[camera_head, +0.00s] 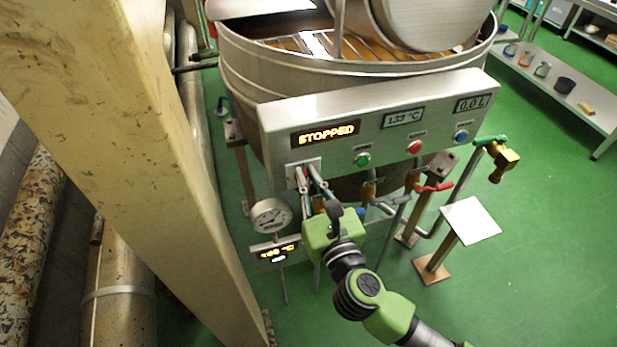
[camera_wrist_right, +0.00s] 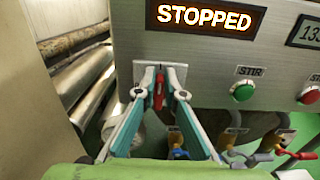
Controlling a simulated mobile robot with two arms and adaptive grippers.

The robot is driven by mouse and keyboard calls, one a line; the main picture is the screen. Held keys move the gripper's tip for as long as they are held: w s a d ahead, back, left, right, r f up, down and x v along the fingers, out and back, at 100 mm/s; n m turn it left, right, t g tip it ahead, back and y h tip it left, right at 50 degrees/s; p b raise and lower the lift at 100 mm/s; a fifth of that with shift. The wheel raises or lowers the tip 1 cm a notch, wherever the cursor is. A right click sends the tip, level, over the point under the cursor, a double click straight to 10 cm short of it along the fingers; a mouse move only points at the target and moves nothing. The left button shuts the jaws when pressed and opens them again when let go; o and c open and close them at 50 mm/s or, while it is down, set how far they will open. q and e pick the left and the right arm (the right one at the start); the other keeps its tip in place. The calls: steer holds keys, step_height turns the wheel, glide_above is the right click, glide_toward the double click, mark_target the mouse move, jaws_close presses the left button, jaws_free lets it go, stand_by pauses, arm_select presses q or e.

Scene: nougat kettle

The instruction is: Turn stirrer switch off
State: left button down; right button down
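The stirrer switch is a small red lever (camera_wrist_right: 158,92) on a pale plate (camera_wrist_right: 150,68) at the left end of the kettle's control panel. In the wrist view the lever points downward. My right gripper (camera_wrist_right: 159,84) has one finger on each side of the lever, with narrow gaps visible, so it looks partly open. In the head view my right gripper (camera_head: 312,182) reaches up to the plate and hides most of the lever. The display (camera_head: 326,134) above it reads STOPPED. My left gripper is not in view.
A green STIR button (camera_head: 362,159), a red button (camera_head: 414,146) and a blue button (camera_head: 461,135) are on the panel. A thick beige post (camera_head: 150,150) stands close on the left. Green floor is open on the right.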

stand_by(0.3)
steer(key=n+p, duration=0.1)
steer(key=p, duration=0.1)
steer(key=shift+s+a+r+n+p, duration=0.1)
steer(key=shift+a+r+n+p, duration=0.05)
steer(key=shift+n+p, duration=0.2)
steer(key=n+p, duration=0.1)
steer(key=n, duration=0.1)
steer(key=n+p, duration=0.2)
steer(key=a+n+p, duration=0.1)
steer(key=n+p, duration=0.1)
steer(key=shift+s+a+f+n, duration=0.1)
steer(key=shift+s+f+n, duration=0.1)
steer(key=shift+f+n, duration=0.1)
steer(key=n+p, duration=0.2)
steer(key=n, duration=0.1)
steer(key=f+n, duration=0.1)
steer(key=shift+s+a+p, duration=0.1)
steer(key=shift+a+p, duration=0.2)
steer(key=shift+p, duration=0.1)
steer(key=n, duration=0.1)
steer(key=n+p, duration=0.1)
steer(key=shift+a+f+n, duration=0.1)
steer(key=shift+f+n, duration=0.15)
steer(key=shift+n, duration=0.1)
steer(key=shift+f+n+p, duration=0.15)
steer(key=shift+f+n, duration=0.05)
steer(key=shift+n, duration=0.55)
steer(key=shift+f+n+p, duration=0.15)
steer(key=shift+n, duration=0.6)
